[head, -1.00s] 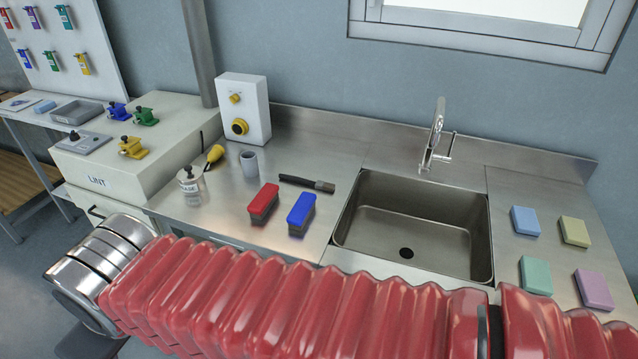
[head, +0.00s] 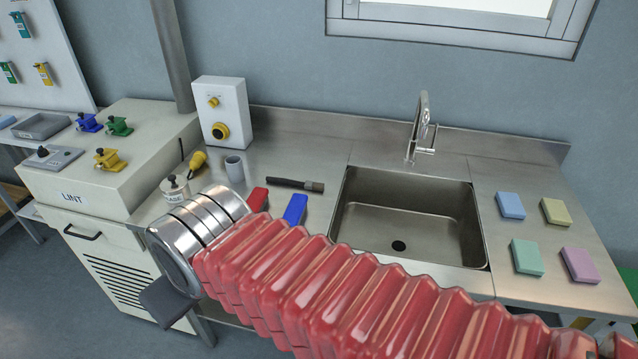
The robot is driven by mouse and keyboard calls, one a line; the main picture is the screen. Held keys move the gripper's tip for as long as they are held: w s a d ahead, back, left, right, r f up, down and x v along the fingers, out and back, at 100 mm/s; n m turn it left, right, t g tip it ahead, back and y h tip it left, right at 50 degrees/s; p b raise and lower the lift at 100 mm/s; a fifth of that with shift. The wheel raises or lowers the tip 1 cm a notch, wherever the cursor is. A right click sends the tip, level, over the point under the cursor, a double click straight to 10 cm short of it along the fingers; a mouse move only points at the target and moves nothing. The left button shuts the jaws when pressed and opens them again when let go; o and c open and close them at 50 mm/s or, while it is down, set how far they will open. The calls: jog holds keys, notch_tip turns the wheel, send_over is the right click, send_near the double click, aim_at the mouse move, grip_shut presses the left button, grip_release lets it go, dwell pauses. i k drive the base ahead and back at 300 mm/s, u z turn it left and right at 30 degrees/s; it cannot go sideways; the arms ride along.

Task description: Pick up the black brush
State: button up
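The black brush (head: 295,184) lies on the steel counter, left of the sink. It has a long dark handle pointing left and a brownish-grey head at the right end. A red brush (head: 258,198) and a blue brush (head: 295,208) are nearer to me, and my arm hides their lower parts. My arm, in a red ribbed sleeve with a metal joint at its left end, crosses the front of the counter. The fingers of my gripper do not show. The black brush is uncovered, and nothing touches it from above.
A grey cup (head: 234,168), a yellow-handled tool (head: 197,161) and a lidded metal pot (head: 174,190) stand left of the brush. The sink (head: 410,215) with its faucet (head: 421,130) is at right. Several sponges (head: 527,256) lie beyond it. A box marked LINT (head: 100,190) is at left.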

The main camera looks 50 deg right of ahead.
aim_at(309, 185)
jog(key=z, duration=0.5)
jog(key=i, duration=1)
jog(key=z, duration=0.05)
